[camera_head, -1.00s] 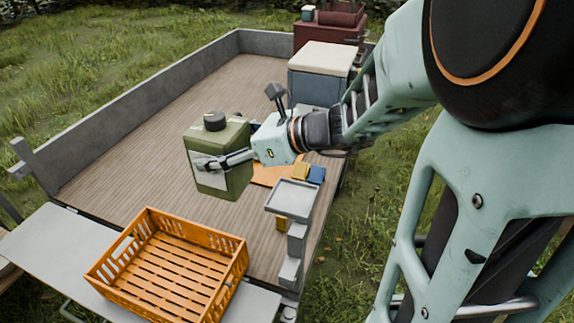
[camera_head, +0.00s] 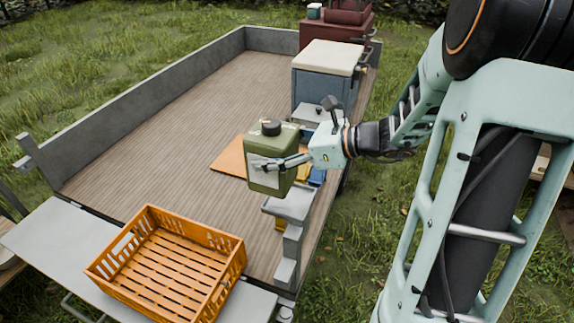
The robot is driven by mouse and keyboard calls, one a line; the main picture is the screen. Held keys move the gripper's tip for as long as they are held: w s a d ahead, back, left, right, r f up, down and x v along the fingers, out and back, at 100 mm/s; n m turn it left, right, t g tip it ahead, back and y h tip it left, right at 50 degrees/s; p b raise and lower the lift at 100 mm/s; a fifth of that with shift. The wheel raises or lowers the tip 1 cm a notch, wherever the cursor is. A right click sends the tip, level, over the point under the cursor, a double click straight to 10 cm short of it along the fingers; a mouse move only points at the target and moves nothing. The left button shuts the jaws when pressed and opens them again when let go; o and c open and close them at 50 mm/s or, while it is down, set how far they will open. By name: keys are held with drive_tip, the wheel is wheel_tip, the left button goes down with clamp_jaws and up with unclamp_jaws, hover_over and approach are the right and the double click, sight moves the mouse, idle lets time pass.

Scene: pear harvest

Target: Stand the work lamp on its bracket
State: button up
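The work lamp appears to be the olive-green, can-like body (camera_head: 270,178) with a round black cap on top. My gripper (camera_head: 268,163) is shut on it from the right, its fingers lying along the front side. The lamp is upright and held in the air. The grey bracket (camera_head: 291,208), a flat plate on stepped posts, stands at the trailer's right edge. The lamp's lower end shows just above and left of the bracket plate and overlaps its back corner in the picture. I cannot tell the height between them.
An orange slatted crate (camera_head: 238,262) sits on the grey tailboard (camera_head: 40,236). An orange board (camera_head: 230,158) lies on the wooden trailer bed (camera_head: 150,150). Small yellow and blue blocks (camera_head: 317,176) are behind the bracket. A cream-lidded box (camera_head: 330,57) stands farther back. The bed's left side is clear.

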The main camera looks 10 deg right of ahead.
sight(297, 171)
drive_tip(key=d+f, duration=0.2)
drive_tip(key=w+d+f, duration=0.1)
drive_tip(key=d+f, duration=0.1)
drive_tip(key=f, duration=0.1)
drive_tip(key=shift+d+f, duration=0.15)
drive_tip(key=shift+f, duration=1.6)
drive_tip(key=shift+f, duration=0.1)
drive_tip(key=o, duration=2)
drive_tip(key=shift+f, duration=0.1)
drive_tip(key=shift+o, duration=0.2)
drive_tip(key=shift+r, duration=0.25)
drive_tip(key=v, duration=1.2)
drive_tip(key=shift+b, duration=0.3)
